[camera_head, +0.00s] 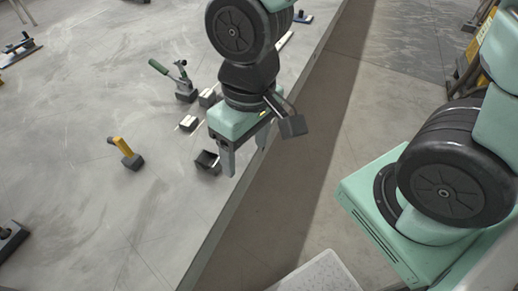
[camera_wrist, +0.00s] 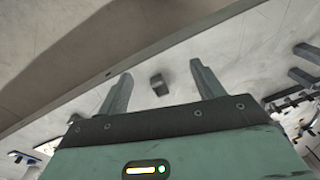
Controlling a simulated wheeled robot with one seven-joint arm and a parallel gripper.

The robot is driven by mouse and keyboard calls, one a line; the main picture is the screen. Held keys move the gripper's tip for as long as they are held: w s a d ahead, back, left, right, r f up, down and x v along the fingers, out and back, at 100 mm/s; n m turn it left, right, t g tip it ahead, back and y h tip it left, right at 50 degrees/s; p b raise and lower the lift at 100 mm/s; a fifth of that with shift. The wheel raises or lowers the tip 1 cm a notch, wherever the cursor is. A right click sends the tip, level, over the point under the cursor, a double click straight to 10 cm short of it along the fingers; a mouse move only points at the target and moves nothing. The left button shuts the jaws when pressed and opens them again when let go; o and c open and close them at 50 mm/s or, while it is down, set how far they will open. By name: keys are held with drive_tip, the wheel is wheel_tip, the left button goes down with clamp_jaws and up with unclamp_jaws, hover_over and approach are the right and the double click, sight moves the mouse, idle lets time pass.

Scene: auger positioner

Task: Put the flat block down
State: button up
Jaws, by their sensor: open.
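My gripper (camera_head: 246,160) is over the near edge of the grey table, its two fingers apart and pointing down. In the wrist view the fingers (camera_wrist: 161,72) are spread wide with nothing held between them. A small dark block (camera_head: 207,161) rests on the table just left of the fingers in the head view. A dark block also shows beyond the gap between the fingertips in the wrist view (camera_wrist: 159,84), apart from both. I cannot tell for sure which block is the flat one.
Two dark blocks with pale tops (camera_head: 188,123) (camera_head: 208,97) stand behind. A green-handled tool (camera_head: 172,77) is farther back. A yellow-handled tool (camera_head: 126,151) lies left. The table edge (camera_head: 250,178) runs close under my gripper. The table's front left is mostly clear.

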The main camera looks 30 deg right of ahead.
drive_tip(key=s+r+n, duration=0.1)
drive_tip(key=s, duration=0.1)
drive_tip(key=s+r+n, duration=0.2)
drive_tip(key=shift+s, duration=0.15)
